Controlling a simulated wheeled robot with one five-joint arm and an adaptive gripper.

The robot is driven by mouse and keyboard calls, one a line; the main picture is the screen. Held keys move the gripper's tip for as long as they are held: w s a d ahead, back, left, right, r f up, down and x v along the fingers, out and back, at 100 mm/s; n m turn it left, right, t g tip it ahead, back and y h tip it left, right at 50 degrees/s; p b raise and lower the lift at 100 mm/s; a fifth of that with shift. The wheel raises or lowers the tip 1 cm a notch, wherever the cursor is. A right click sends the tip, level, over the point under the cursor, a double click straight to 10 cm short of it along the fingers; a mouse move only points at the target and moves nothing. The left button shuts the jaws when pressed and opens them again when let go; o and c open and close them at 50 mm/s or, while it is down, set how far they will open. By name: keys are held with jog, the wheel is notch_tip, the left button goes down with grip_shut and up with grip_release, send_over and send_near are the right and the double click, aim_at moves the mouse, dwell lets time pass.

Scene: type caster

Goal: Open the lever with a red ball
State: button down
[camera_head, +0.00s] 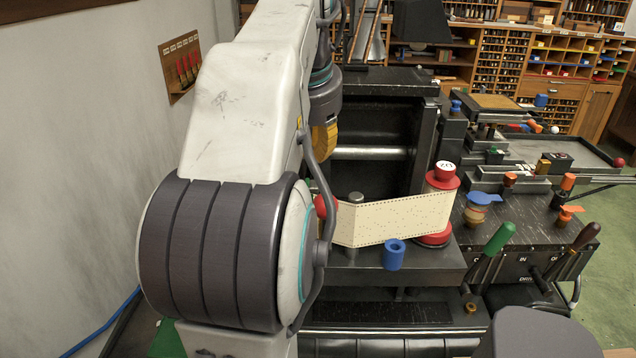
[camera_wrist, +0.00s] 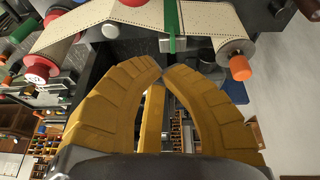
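A red ball (camera_head: 325,205) shows at the left end of the punched paper tape, partly hidden behind my arm. A smaller dark red ball (camera_head: 618,163) is on the machine at the far right. I cannot tell which one belongs to the lever, as no handle shows clearly. My gripper (camera_wrist: 162,68) has yellow fingers whose tips come together, with nothing seen held between them. In the head view, only a bit of a yellow finger shows beside my arm, above the red ball. A red rounded thing (camera_wrist: 133,2) is cut off at the top of the wrist view.
The paper tape (camera_head: 395,220) runs to a red spool (camera_head: 441,178). A wall (camera_head: 75,140) is at left.

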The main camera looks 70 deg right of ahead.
jog(key=shift+s+a+f, duration=0.25)
jog(key=shift+a+f, duration=0.1)
jog(key=shift+f, duration=0.3)
jog(key=shift+s+a+f, duration=0.25)
jog(key=shift+a+f, duration=0.15)
jog(key=shift+f, duration=0.3)
jog(key=shift+s+a+f, duration=0.25)
jog(key=shift+a+f, duration=0.1)
jog(key=shift+f, duration=0.3)
